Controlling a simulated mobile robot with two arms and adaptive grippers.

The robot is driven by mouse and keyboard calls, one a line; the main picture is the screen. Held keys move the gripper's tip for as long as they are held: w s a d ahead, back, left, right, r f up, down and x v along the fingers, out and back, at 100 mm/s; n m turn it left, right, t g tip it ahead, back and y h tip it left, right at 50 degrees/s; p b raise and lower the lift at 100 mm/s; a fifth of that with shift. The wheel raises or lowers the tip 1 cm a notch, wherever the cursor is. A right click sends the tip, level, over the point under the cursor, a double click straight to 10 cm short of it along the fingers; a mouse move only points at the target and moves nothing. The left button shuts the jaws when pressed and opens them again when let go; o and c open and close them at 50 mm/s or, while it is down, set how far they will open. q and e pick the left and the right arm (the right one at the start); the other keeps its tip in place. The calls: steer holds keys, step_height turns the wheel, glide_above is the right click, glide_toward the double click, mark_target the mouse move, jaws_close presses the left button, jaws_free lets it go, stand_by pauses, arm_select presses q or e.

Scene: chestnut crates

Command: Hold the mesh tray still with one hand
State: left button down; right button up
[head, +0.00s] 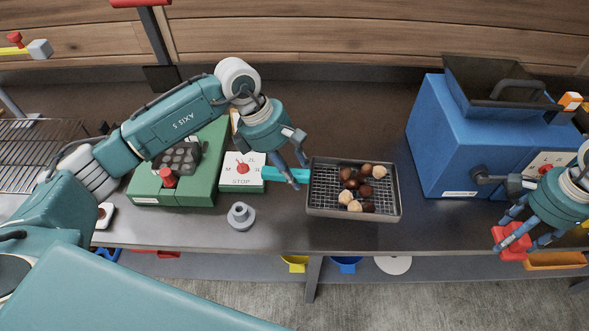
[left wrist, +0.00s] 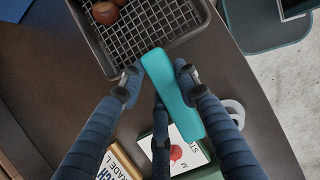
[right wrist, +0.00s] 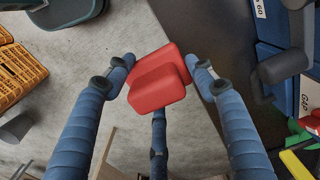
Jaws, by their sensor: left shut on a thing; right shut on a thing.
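The mesh tray (head: 312,200) stands on the bench, a dark rectangular tray with a wire grid. Several brown and pale chestnuts (head: 366,170) lie on its mesh. A teal handle (head: 273,174) sticks out from its left side. My left gripper (head: 300,170) is shut on this handle; the left wrist view shows the handle (left wrist: 172,95) between the fingers. My right gripper (head: 512,240) is shut on a red block-like thing (right wrist: 158,80), held at the bench's front edge on the right, well away from the tray.
A blue machine (head: 440,140) with a dark hopper stands right of the tray. Bench between tray and blue machine is clear.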

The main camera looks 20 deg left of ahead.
arm_select(q)
steer(key=shift+f+b, duration=4.1)
steer(key=shift+f, duration=0.35)
steer(key=c, duration=1.3)
jaws_free()
steer(key=shift+o, duration=0.2)
jaws_close()
steer(key=shift+f, duration=0.1)
